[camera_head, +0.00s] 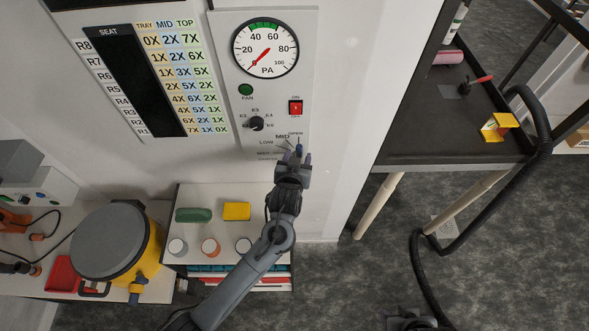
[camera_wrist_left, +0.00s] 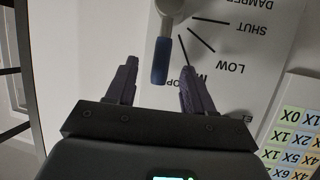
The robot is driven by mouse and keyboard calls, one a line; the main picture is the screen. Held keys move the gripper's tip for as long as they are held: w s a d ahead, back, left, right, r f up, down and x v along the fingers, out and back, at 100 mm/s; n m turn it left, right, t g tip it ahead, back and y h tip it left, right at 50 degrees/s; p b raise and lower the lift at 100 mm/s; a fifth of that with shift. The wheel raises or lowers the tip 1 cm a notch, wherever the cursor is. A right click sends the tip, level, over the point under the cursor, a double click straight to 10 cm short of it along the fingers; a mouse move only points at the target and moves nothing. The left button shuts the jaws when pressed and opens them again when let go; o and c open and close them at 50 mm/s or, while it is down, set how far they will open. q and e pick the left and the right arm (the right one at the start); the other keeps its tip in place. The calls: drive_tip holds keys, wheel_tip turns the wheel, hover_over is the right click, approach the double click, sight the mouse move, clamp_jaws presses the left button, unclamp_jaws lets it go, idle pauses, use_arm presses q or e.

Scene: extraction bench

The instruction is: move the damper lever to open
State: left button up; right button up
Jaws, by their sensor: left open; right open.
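The damper lever has a grey pivot (camera_wrist_left: 172,8) and a blue handle (camera_wrist_left: 161,60). In the head view the blue handle (camera_head: 299,149) points up, close under the OPEN label (camera_head: 296,133). In the wrist view it lies beyond the SHUT, LOW and MID lines; its exact mark is hidden. My left gripper (camera_head: 293,158) is at the lever, open. In the wrist view my left gripper (camera_wrist_left: 158,72) has the handle between its fingers, with visible gaps on both sides. My right gripper (camera_head: 408,319) is at the bottom edge, partly cut off, away from the panel.
Above the lever are a dial (camera_head: 255,124), a red switch (camera_head: 295,107) and a PA gauge (camera_head: 265,49), its needle at the low end. A shelf (camera_head: 210,198) with jars and sponges stands below left. A dark bench (camera_head: 420,145) is at right.

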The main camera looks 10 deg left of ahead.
use_arm(q)
drive_tip(key=v, duration=0.6)
drive_tip(key=shift+s, duration=0.2)
drive_tip(key=s+a+f+g+p, duration=0.2)
drive_tip(key=s+a+f, duration=0.25)
drive_tip(key=s, duration=0.25)
drive_tip(key=s+a+f+g+p, duration=0.1)
drive_tip(key=s+a+f+g, duration=0.15)
drive_tip(key=s+f, duration=0.35)
drive_tip(key=s+a+r+m+g+p, duration=0.1)
drive_tip(key=s+a+r+g, duration=0.1)
drive_tip(key=s, duration=0.6)
drive_tip(key=s+a+r+m+g+p, duration=0.1)
drive_tip(key=s+a+r+g, duration=0.2)
drive_tip(key=s, duration=0.6)
wheel_tip(320, 180, up, 3)
drive_tip(key=shift+s+a+r, duration=0.2)
drive_tip(key=shift+s+a, duration=0.1)
drive_tip(key=shift+a, duration=0.65)
